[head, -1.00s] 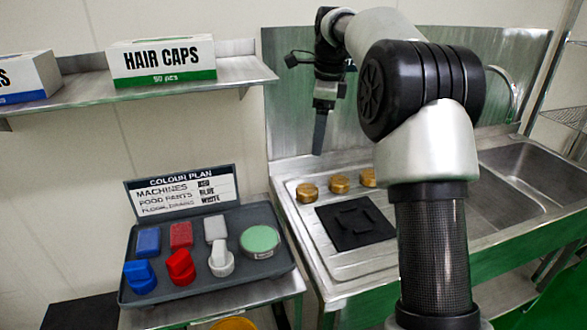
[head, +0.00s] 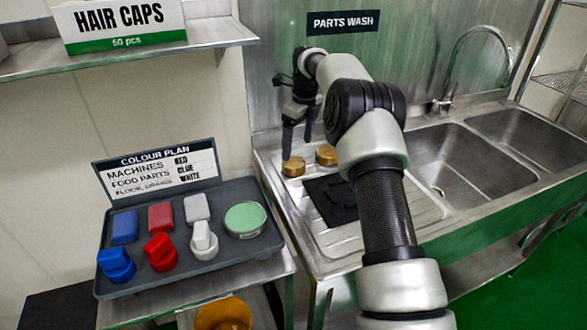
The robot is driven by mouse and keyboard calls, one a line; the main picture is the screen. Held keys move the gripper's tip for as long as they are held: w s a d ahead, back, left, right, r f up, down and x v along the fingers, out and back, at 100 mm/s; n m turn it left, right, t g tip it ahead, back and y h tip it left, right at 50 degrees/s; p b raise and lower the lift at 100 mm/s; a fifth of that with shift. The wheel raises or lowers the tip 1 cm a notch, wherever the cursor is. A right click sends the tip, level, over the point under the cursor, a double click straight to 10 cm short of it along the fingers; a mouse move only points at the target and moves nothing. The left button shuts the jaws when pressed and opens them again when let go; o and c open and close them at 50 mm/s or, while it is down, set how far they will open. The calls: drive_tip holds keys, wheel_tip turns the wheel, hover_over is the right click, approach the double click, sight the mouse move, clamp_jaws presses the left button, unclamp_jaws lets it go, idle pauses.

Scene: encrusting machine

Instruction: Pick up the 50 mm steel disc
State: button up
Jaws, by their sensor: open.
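Two round, gold-brown discs stand on the sink's drainboard: a left disc (head: 293,166) and a right disc (head: 326,155). No disc looks plainly steel-grey, and I cannot tell which is the 50 mm one. My gripper (head: 298,146) points down with its two dark fingers apart and empty. It appears above and just behind the left disc in the picture; whether it touches is not clear. A third disc seen earlier is hidden behind my arm.
A black square mat (head: 331,201) lies on the drainboard (head: 325,242) in front of the discs. Sink basins (head: 455,165) are at right. A dark tray (head: 190,268) with brushes, pads and a green-topped tin (head: 245,219) is at left. A shelf (head: 120,60) hangs above.

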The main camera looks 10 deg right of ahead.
sight(294, 161)
drive_tip(key=shift+w+a+f+b, duration=0.1)
drive_tip(key=shift+a+f, duration=0.1)
drive_tip(key=shift+f, duration=0.85)
drive_tip(key=shift+w+a+f+b, duration=0.1)
drive_tip(key=shift+a+f, duration=0.05)
drive_tip(key=shift+f, duration=0.85)
drive_tip(key=shift+w+a+f+b, duration=0.1)
drive_tip(key=shift+a+f, duration=0.1)
drive_tip(key=shift+f, duration=0.85)
drive_tip(key=shift+r, duration=0.1)
drive_tip(key=c, duration=1.4)
